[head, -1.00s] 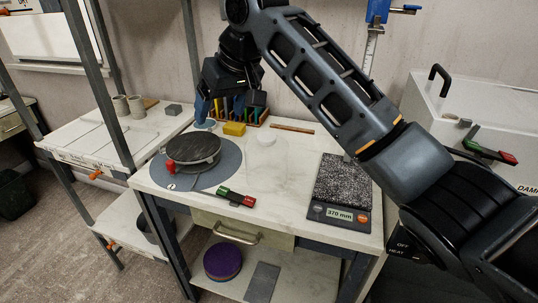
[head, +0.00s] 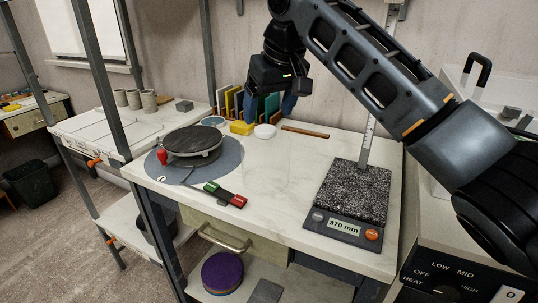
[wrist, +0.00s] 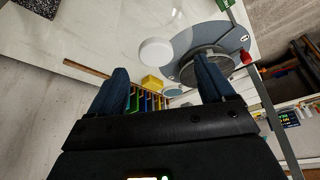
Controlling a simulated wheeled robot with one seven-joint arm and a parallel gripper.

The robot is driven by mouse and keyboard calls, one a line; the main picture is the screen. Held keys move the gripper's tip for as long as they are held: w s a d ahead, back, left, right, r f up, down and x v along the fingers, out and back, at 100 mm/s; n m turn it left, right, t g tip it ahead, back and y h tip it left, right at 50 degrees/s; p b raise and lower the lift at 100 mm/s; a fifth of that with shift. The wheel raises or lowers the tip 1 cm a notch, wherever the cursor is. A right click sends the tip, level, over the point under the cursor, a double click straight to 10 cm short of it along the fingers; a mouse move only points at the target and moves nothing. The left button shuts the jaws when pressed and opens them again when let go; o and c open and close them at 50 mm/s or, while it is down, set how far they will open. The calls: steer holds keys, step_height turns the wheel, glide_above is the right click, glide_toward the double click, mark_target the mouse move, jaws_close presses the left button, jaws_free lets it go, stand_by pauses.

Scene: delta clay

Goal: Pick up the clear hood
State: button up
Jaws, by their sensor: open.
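I cannot make out a clear hood in either view now. A white round disc (head: 265,131) lies on the bench behind the middle, right of the yellow block (head: 241,127). In the wrist view the white disc (wrist: 155,52) shows beyond my fingertips, near the middle. My gripper (head: 268,103) is open and empty, high near the back of the bench, with its fingers apart. In the wrist view its two blue fingers (wrist: 162,78) frame the colored rack (wrist: 148,100) and the yellow block, with nothing between them close up.
A turntable (head: 193,141) on a grey round mat (head: 225,163) stands left, with a red-and-green bar (head: 225,194) in front. A height gauge (head: 344,228) reading 370 mm stands right. A wooden strip (head: 309,131) lies at the back. The bench middle looks bare.

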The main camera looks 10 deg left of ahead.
mark_target(266, 128)
steer(key=shift+w+d+x, duration=0.1)
steer(key=shift+x, duration=1.3)
steer(key=shift+w+d+x, duration=0.1)
steer(key=shift+x, duration=1.25)
steer(key=shift+c, duration=0.4)
steer(key=c, duration=1.4)
steer(key=shift+r, duration=0.1)
